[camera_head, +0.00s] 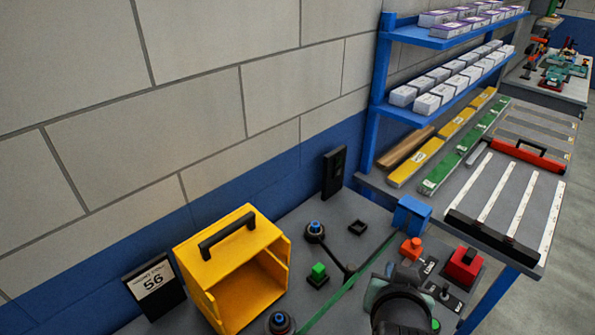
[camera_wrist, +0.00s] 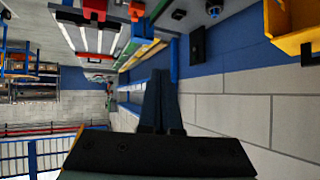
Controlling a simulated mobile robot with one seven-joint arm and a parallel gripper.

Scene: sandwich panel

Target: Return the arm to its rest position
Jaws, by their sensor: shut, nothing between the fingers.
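My gripper (camera_wrist: 161,85) shows in the wrist view, its two dark fingers side by side with nothing between them. It is shut and empty. The wrist view is upside down, with the work table at its top and the wall to the right. The fingers point along the wall toward the blue shelving, touching nothing that I can see. In the head view a dark rounded part of my arm (camera_head: 400,305) shows at the bottom, over the table's near edge. The fingertips cannot be made out there.
A yellow open-fronted box (camera_head: 237,262) stands on the grey table beside a "56" sign (camera_head: 155,284). A green button block (camera_head: 318,275) and red block (camera_head: 464,266) are near my arm. Blue shelves (camera_head: 445,85) with white boxes stand behind right. Open floor lies far right.

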